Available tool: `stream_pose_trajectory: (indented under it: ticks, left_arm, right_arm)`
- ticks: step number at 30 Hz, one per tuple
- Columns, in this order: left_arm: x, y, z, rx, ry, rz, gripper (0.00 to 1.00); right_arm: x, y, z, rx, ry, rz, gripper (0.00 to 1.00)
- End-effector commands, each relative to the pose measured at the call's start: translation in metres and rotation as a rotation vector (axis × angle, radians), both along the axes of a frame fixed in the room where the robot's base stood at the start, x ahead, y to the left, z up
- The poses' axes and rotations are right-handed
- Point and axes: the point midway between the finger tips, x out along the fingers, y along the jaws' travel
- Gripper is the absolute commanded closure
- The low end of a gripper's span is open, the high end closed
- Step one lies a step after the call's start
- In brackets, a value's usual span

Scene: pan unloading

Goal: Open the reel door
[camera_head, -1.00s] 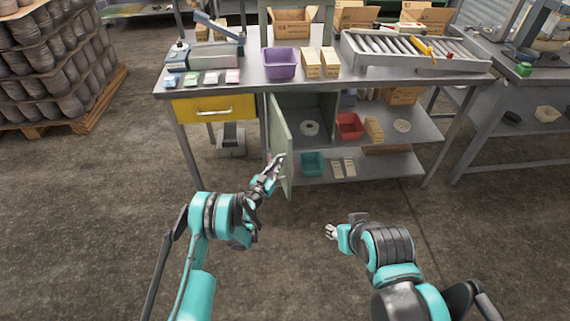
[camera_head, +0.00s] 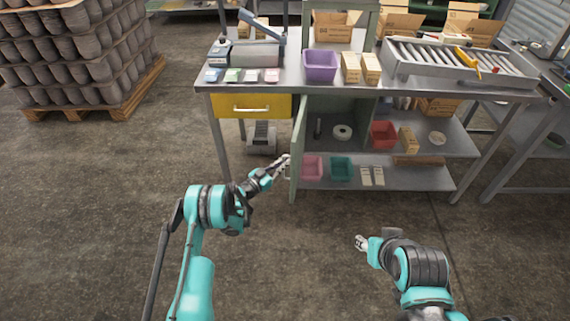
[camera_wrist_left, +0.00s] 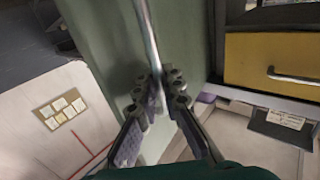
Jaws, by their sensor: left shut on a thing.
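The reel door (camera_head: 300,137) is a green cabinet door under the workbench, hinged on the left of the cabinet opening. It stands swung out toward me, showing nearly edge-on in the head view. My left gripper (camera_head: 284,168) is at its outer left face. In the left wrist view the fingers (camera_wrist_left: 158,95) are closed around the metal bar handle (camera_wrist_left: 148,32) on the green door panel (camera_wrist_left: 190,40).
A yellow drawer (camera_head: 252,106) is left of the door. The lower shelf holds a pink bin (camera_head: 312,167) and a teal bin (camera_head: 341,169); a red bin (camera_head: 384,134) stands above. A purple bin (camera_head: 320,66) is on the bench top. Floor in front is clear.

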Motion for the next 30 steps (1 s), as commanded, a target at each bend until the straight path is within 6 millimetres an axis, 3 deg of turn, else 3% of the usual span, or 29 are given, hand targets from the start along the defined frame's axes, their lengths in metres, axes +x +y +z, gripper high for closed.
stream_pose_trajectory:
  ticks: [3, 5, 16, 30]
  left_arm:
    - [0.001, 0.0, 0.001, -0.001, 0.0, 0.003, 1.0]
    - [0.001, 0.0, 0.001, -0.001, 0.0, 0.003, 0.82]
    - [-0.003, 0.003, 0.0, 0.0, 0.0, 0.002, 0.82]
    - [-0.054, 0.045, 0.0, -0.001, 0.001, 0.003, 0.82]
  right_arm:
    - [0.0, 0.0, 0.0, 0.0, 0.0, 0.0, 0.6]
    - [0.0, 0.0, 0.0, 0.0, 0.0, 0.0, 0.6]
    - [0.0, 0.0, 0.0, 0.0, 0.0, 0.0, 0.6]
    - [0.0, 0.0, 0.0, 0.0, 0.0, 0.0, 0.6]
